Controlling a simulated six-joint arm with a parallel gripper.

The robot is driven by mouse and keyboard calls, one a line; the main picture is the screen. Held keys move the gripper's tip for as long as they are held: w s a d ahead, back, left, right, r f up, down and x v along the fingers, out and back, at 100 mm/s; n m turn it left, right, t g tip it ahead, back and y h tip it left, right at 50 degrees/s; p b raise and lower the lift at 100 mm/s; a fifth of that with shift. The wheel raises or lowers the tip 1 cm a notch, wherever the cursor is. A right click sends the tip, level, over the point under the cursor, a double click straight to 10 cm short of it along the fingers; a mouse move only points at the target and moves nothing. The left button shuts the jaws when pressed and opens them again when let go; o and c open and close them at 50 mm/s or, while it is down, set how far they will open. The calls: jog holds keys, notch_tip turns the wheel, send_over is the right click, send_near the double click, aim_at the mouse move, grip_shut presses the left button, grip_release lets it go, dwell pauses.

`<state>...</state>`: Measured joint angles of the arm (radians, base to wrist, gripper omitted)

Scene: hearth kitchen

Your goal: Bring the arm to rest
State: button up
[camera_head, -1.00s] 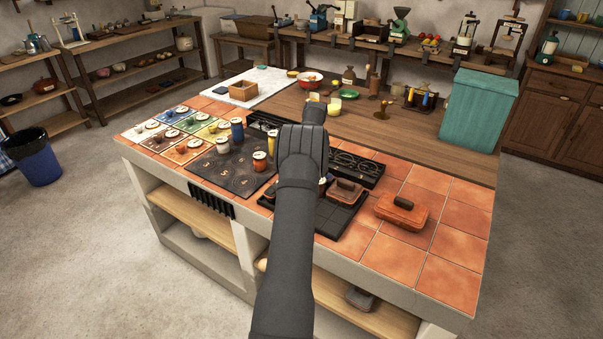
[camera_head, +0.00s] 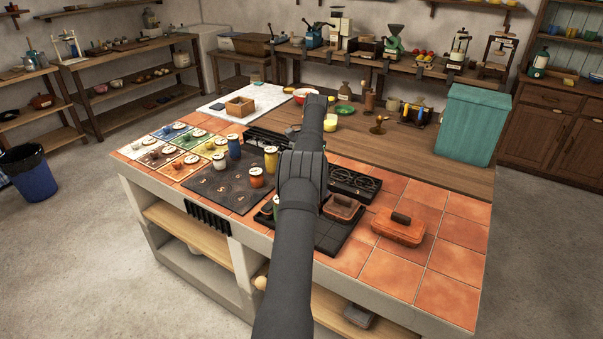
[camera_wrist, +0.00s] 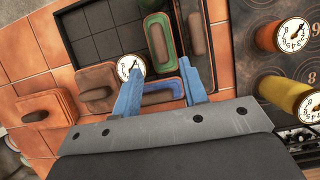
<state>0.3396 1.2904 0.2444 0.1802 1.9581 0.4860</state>
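My arm reaches up over the tiled island counter (camera_head: 459,262) in the head view, and its own links hide the fingers there. In the wrist view my gripper (camera_wrist: 162,80) shows two blue fingers spread apart with a gap between them. No object is held between them; below and beyond the gap lie a blue block (camera_wrist: 160,92) and a green lidded block (camera_wrist: 160,42) in a dark tray (camera_wrist: 100,40). A round white dial (camera_wrist: 130,67) sits by the left finger.
A terracotta box with a dark handle (camera_head: 399,228) stands on the tiles right of the arm. Several dial-topped jars, one of them orange (camera_head: 256,177), stand on a dark panel (camera_head: 212,186). A teal bin (camera_head: 470,125) stands at the back right. The right front tiles are clear.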

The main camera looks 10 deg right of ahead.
dwell(0.4)
jog(key=x, duration=0.7)
jog(key=shift+a+f, duration=0.1)
jog(key=shift+f, duration=0.05)
notch_tip(320, 180, up, 4)
jog(key=shift+f, duration=0.2)
jog(key=shift+r, duration=0.85)
